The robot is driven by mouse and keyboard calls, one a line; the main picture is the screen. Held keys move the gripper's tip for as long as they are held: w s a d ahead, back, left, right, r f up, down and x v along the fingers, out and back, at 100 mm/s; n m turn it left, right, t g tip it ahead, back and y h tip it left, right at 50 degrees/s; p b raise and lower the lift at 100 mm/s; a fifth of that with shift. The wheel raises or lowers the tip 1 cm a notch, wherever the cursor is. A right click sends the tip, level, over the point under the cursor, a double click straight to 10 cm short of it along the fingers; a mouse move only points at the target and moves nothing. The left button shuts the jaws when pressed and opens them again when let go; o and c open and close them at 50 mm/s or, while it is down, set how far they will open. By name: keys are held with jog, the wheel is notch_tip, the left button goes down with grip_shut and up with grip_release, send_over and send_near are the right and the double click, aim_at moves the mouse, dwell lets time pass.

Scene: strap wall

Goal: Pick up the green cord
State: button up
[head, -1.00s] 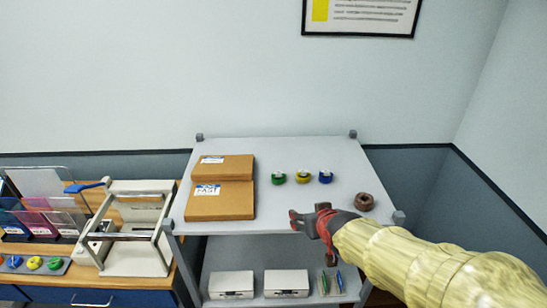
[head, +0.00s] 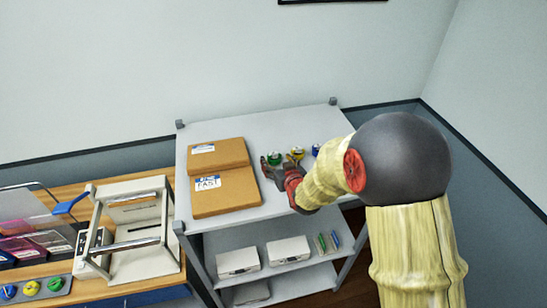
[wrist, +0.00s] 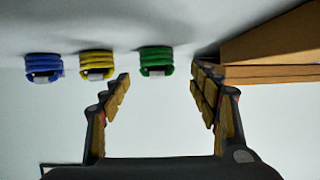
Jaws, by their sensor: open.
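The green cord (head: 273,158), a small coil with a pale band, lies on the grey top shelf, right of the cardboard boxes. In the wrist view the green cord (wrist: 157,60) appears ahead, between the lines of the two fingers. My gripper (head: 268,166) is just in front of it over the shelf, partly overlapping it in the head view. In the wrist view my gripper (wrist: 160,74) is open, with nothing visibly held. A yellow cord (wrist: 97,64) and a blue cord (wrist: 43,67) lie in a row beside the green one.
Two cardboard boxes (head: 226,192) lie close by the gripper. White boxes (head: 238,262) and pens (head: 328,243) sit on the lower shelf. A tray on the left desk holds round coloured items, one of them green (head: 55,284). A wall stands behind the shelf.

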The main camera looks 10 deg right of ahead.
aim_at(275, 156)
jog(key=shift+d+p+x, duration=0.15)
jog(key=shift+p+x, duration=0.05)
jog(key=shift+x, duration=0.85)
jog(key=shift+d+p+x, duration=0.1)
jog(key=shift+p+x, duration=0.1)
jog(key=shift+x, duration=0.9)
jog(key=c, duration=0.4)
jog(key=shift+r, duration=0.1)
jog(key=c, duration=0.9)
